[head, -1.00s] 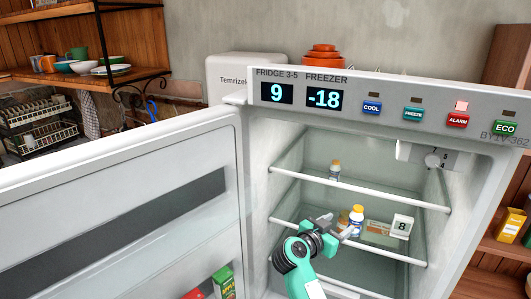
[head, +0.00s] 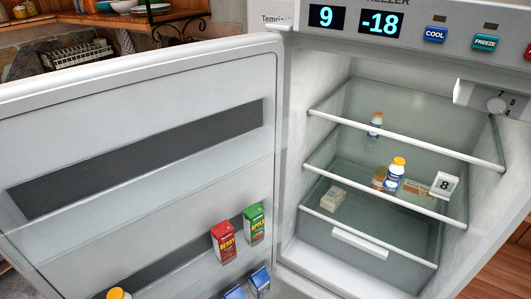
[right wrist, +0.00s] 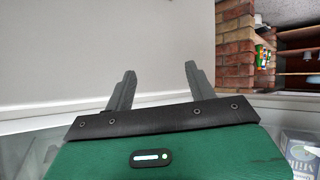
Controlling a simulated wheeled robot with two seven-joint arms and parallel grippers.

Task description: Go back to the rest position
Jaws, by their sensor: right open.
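My right gripper (right wrist: 158,85) shows in the right wrist view. Its two dark fingers stand apart with nothing between them, in front of a pale plain surface. No arm or gripper of mine shows in the head view now, so my left gripper is out of sight. The fridge (head: 320,75) stands open in the head view. Inside on its shelves are small bottles, among them a yellow-capped one (head: 395,174), and a white block marked 8 (head: 444,185).
The open fridge door (head: 150,110) fills the left of the head view. Its shelves hold a red carton (head: 224,243), a green carton (head: 254,225), blue cartons (head: 260,282) and a yellow-capped item (head: 118,293). A brick column (right wrist: 235,45) stands at right in the right wrist view.

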